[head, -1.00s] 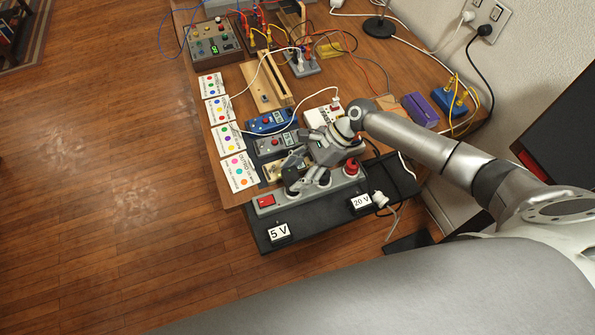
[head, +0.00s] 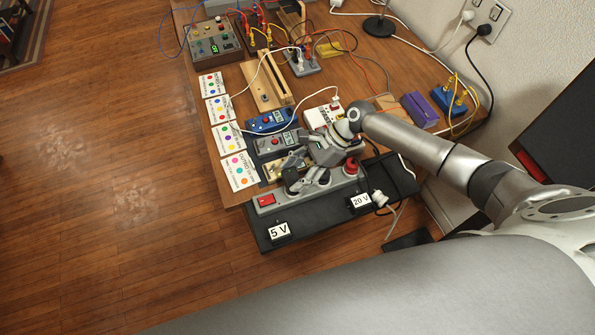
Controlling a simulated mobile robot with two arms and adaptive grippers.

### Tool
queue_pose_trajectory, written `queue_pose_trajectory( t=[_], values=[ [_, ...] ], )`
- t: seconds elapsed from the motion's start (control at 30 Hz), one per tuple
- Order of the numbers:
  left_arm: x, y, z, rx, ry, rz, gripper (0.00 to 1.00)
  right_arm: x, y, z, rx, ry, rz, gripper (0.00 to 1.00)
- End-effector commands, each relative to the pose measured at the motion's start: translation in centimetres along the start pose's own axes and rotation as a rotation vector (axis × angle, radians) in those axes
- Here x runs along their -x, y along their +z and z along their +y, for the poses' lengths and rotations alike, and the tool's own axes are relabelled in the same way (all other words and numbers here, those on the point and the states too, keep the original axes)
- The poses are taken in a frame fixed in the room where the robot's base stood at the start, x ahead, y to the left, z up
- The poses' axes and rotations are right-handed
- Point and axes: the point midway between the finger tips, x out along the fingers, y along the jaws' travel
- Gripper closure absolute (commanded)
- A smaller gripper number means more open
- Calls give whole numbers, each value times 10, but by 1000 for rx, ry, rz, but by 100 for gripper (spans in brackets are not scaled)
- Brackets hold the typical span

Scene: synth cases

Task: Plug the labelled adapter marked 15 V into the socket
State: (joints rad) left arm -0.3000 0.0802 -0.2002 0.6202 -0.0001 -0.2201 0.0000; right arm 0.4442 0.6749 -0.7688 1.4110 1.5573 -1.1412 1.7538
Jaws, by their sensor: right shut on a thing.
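My right gripper (head: 292,182) is over the left part of the grey power strip (head: 284,197), close above its sockets. It is shut on a small dark adapter, mostly hidden by the fingers. No label can be read on it, and I cannot tell whether it touches the socket under it. Dark round sockets show along the strip, with a red rocker switch (head: 266,199) at the left end. An adapter marked 5 V (head: 279,231) and one marked 20 V (head: 361,202) lie on the black tray in front of the strip. My left gripper is out of view.
The black tray (head: 318,222) sits at the table's near edge. Blue and grey modules, a white box (head: 322,117) and label cards (head: 238,172) crowd behind. A white plug (head: 380,199) lies right.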

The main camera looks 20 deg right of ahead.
Motion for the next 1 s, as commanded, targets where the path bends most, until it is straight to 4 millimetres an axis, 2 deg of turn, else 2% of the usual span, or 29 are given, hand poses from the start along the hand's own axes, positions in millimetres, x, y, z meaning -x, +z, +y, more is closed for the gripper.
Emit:
queue_pose_trajectory(
  t=[0.67,0.7,0.87,1.0],
  values=[
    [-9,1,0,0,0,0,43,-13,-12,0,-1,-1,0,74],
    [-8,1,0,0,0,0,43,-12,-12,0,-1,-1,0,44],
    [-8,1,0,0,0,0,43,-12,-12,0,-1,-1,0,24],
    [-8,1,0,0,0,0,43,-12,-12,0,-1,-1,0,22]
  ],
)
